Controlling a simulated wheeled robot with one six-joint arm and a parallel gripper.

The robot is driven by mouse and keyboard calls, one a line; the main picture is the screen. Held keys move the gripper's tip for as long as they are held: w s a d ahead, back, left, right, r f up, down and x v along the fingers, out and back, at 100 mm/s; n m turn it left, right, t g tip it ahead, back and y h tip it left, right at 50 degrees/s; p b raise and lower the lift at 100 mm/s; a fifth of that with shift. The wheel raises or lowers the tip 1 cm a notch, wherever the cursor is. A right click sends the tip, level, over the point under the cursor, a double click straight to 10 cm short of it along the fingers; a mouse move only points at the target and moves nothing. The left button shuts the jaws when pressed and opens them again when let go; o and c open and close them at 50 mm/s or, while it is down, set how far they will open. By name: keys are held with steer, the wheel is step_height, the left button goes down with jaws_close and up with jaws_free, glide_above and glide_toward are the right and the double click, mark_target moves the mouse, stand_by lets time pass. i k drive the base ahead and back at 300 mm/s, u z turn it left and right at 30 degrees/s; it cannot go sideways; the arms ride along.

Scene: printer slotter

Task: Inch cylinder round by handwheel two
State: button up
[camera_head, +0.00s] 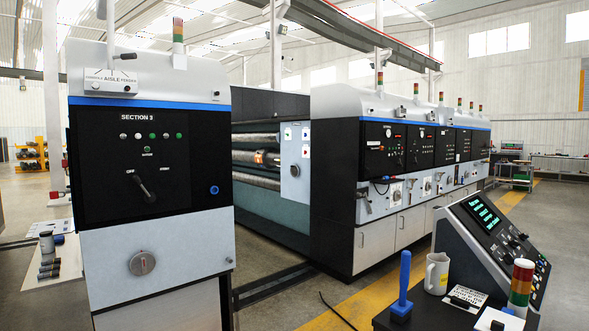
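Stacked metallic cylinders (257,181) lie horizontally in the open gap between the near cabinet and the row of machine sections. A small orange-brown patch shows on the middle one. Small round grey fittings (397,192), possibly handwheels, sit on light plates along the front of the row; they are too small to read any number. A larger round grey knob (142,263) is on the lower front of the near cabinet (160,235), labelled "SECTION 3". I cannot tell which of these is handwheel two. My gripper is not in view, and nothing shows it touching any control.
A black lever (145,188) and indicator lights are on the near cabinet's panel. A console (492,250) stands at front right, with a mug (437,273), a blue-handled tool (403,285) and a stack light (521,287) beside it. Floor rails and a yellow stripe (375,302) cross the open floor.

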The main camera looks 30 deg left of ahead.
mark_target(293, 169)
steer(key=z, duration=0.65)
steer(key=i, duration=7.65)
steer(key=u, duration=3.55)
steer(key=i, duration=0.15)
steer(key=u, duration=0.05)
